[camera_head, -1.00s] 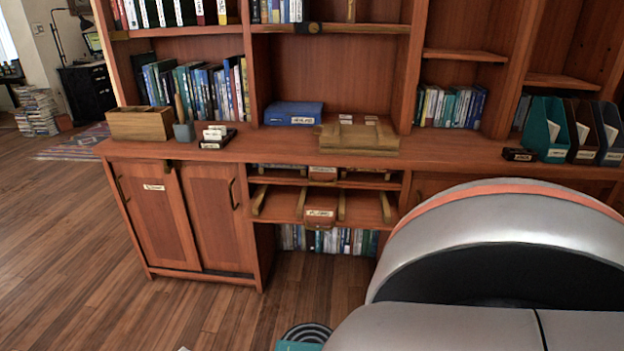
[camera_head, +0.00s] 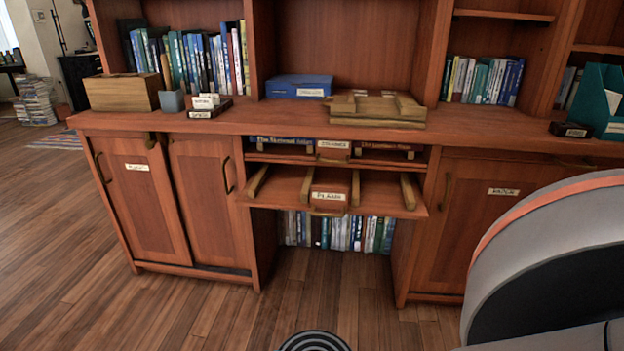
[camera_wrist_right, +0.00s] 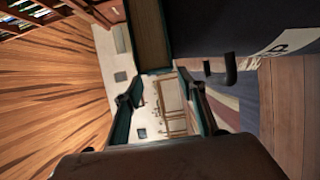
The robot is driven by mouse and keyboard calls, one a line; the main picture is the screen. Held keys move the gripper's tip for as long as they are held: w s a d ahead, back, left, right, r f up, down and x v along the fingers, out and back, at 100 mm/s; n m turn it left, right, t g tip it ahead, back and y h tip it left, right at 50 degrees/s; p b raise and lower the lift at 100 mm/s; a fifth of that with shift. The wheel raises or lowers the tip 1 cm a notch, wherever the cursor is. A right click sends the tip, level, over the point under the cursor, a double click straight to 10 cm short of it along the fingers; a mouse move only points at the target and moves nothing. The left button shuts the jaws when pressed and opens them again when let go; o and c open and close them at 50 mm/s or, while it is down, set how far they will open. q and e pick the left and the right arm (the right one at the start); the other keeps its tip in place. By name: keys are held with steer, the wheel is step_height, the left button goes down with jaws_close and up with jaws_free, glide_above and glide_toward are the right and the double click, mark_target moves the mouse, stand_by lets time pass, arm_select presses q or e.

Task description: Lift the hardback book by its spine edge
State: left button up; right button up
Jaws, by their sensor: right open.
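The task's hardback book cannot be singled out for certain. A blue, book-like thing (camera_head: 299,86) with a white label lies flat on the wooden counter (camera_head: 470,122). On the narrow shelf under the counter lie a blue-spined book (camera_head: 279,142) and a red-spined one (camera_head: 385,149), with lettering on their spines. My right gripper (camera_wrist_right: 162,78) shows in the right wrist view with its dark fingers spread apart and nothing seen between them. My left gripper is in neither view.
A wooden box (camera_head: 122,93), a grey cup (camera_head: 171,101) and a tan stack (camera_head: 378,109) stand on the counter. A pull-out shelf with a labelled block (camera_head: 329,197) sticks out below. Upright books (camera_head: 337,231) fill the low opening. Floor in front is clear.

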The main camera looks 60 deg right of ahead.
steer(key=w, duration=0.4)
steer(key=w+d+b, duration=0.1)
steer(key=w, duration=0.1)
steer(key=shift+f, duration=0.3)
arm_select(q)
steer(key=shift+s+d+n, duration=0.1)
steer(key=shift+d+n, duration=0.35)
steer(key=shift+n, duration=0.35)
arm_select(e)
steer(key=shift+w, duration=0.3)
steer(key=shift+r, duration=0.1)
jaws_close()
